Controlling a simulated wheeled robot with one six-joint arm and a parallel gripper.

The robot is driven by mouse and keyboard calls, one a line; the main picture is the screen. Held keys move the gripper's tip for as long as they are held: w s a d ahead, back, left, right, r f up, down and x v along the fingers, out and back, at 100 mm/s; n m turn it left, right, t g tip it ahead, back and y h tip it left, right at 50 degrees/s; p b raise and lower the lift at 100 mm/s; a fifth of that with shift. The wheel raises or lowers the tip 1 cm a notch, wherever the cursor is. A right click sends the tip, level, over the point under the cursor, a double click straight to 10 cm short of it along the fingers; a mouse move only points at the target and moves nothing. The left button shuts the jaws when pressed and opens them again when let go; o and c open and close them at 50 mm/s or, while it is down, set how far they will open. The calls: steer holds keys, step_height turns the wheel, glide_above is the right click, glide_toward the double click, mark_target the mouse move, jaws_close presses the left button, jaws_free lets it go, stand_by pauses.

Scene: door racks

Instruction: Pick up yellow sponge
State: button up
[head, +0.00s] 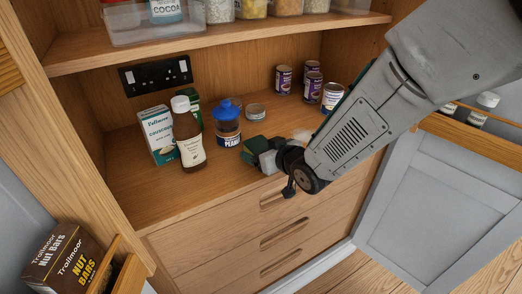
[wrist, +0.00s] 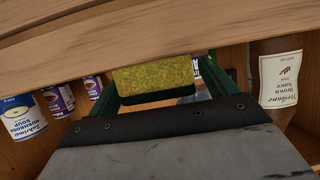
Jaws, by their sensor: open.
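The yellow sponge (wrist: 153,77) shows in the wrist view as a mottled yellow-green block with a dark lower edge. It appears between the two green fingers of my gripper (wrist: 158,70). The wooden edge across the top meets its upper side, and I cannot tell whether the fingers touch it. In the head view, my gripper (head: 262,152) is over the front of the cupboard's worktop, right of the blue-lidded jar. The sponge cannot be made out there, with my gripper and arm covering that area. The gripper is open.
The brown sauce bottle (head: 190,145), couscous box (head: 158,136) and blue-lidded jar (head: 228,130) stand left of my gripper. A low tin (head: 256,112) and several cans (head: 331,97) stand behind. A shelf (head: 215,40) runs above; drawers (head: 275,205) lie below.

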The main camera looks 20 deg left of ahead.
steer(key=c, duration=1.1)
steer(key=shift+o, duration=0.2)
steer(key=shift+r, duration=0.1)
